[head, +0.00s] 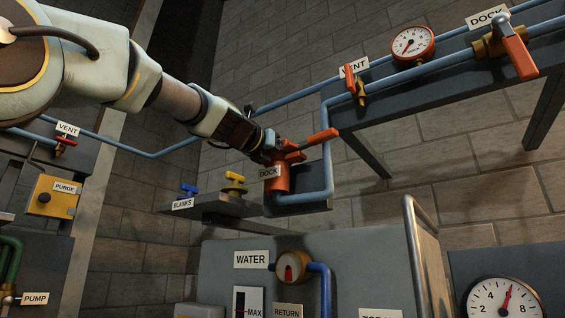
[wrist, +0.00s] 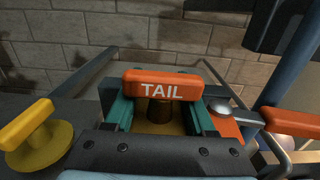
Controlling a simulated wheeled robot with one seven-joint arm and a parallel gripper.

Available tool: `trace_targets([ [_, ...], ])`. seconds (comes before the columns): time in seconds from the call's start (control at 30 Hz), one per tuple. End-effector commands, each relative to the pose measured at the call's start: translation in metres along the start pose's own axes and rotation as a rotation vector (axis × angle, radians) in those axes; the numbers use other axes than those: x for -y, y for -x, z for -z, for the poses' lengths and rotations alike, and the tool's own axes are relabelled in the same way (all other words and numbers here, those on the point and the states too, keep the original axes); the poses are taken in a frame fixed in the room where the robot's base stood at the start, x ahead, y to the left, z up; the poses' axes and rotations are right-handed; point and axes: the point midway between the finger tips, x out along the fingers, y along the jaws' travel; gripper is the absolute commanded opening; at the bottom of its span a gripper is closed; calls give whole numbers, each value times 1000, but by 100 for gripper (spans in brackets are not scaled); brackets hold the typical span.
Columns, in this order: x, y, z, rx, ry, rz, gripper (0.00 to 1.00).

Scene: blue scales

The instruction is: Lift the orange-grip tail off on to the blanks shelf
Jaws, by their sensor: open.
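The tail's orange grip (wrist: 162,86), marked TAIL, lies across the view just beyond my jaws in the wrist view. My gripper (wrist: 158,114) is open, with one teal finger on each side of a dark round stem below the grip. I cannot tell whether the fingers touch it. In the head view my gripper (head: 268,147) is at the top of an orange body (head: 279,181) by a DOCK label, and hides much of the grip. The blanks shelf (head: 232,207) is just left of it, carrying a blue-handled piece (head: 189,190) and a yellow-handled piece (head: 234,183).
An orange lever (head: 320,139) sticks out right of my gripper, also near it in the wrist view (wrist: 290,123). A blue pipe (head: 326,150) runs close by. A yellow handle (wrist: 30,125) is left of my jaws. A grey WATER cabinet (head: 350,255) stands below.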

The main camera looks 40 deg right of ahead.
Motion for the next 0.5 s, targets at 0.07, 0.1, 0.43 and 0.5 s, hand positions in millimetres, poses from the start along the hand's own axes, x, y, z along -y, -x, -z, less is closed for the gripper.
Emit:
trace_targets([
  [0.07,0,0,0,1,0,0,55],
  [0.1,0,0,0,1,0,0,55],
  [0.43,0,0,0,0,0,0,20],
  [0.5,0,0,0,0,0,0,12],
])
